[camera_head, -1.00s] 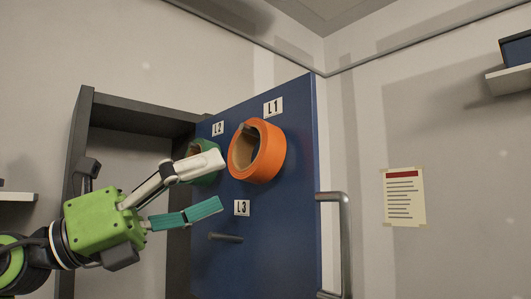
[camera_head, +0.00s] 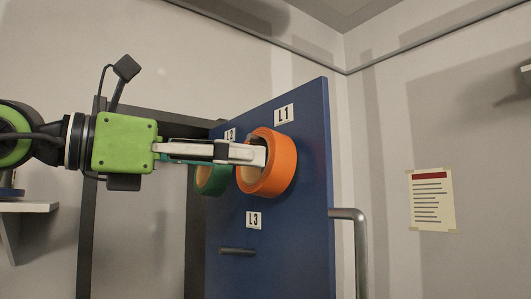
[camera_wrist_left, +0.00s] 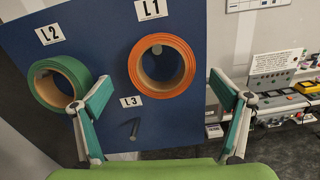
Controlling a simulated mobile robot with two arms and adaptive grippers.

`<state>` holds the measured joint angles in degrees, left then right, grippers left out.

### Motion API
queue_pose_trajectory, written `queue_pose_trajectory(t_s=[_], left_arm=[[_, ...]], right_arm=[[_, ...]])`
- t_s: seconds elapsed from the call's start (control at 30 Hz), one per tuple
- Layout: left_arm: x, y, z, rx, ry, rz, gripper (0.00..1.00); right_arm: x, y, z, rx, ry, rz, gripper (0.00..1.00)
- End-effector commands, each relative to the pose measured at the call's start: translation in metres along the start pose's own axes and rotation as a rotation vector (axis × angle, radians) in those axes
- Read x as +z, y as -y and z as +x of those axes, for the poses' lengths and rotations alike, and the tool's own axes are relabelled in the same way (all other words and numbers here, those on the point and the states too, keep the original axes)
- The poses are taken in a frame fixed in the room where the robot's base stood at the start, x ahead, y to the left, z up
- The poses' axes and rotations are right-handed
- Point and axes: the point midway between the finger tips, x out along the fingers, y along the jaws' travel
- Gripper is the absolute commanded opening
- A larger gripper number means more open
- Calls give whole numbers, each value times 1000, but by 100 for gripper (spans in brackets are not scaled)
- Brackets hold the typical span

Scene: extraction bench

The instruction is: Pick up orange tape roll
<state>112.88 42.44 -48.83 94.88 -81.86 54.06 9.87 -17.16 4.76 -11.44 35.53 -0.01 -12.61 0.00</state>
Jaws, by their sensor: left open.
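The orange tape roll (camera_head: 284,165) hangs on a peg under the label L1 on the blue panel (camera_head: 300,225). In the left wrist view the orange tape roll (camera_wrist_left: 188,62) faces the camera, with the peg end showing in its hole. My left gripper (camera_head: 262,156) comes in from the left, and its near finger overlaps the roll's opening in the head view. In the left wrist view my left gripper (camera_wrist_left: 164,86) is open and empty, with its fingertips apart on either side of the roll. Whether a finger touches the roll cannot be told. My right gripper is not in view.
A green tape roll (camera_head: 211,182) hangs left of the orange one under L2, near the left finger. The L3 peg (camera_head: 238,252) below is bare. A metal handle (camera_head: 350,214) sticks out at the panel's right edge. A shelf (camera_head: 28,207) is at left.

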Motion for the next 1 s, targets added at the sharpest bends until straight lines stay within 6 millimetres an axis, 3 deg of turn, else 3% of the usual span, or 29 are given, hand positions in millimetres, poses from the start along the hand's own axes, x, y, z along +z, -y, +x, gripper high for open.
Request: queue_pose_trajectory(t_s=[0.27,0.6,0.9,1.0], left_arm=[[1,0,22,-1,0,1,91],[-2,2,64,-3,1,-1,91],[-5,2,69,-1,2,-1,91],[-5,2,69,-1,2,-1,68]], right_arm=[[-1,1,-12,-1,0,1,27],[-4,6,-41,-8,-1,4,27],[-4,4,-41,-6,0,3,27],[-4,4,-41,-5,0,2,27]])
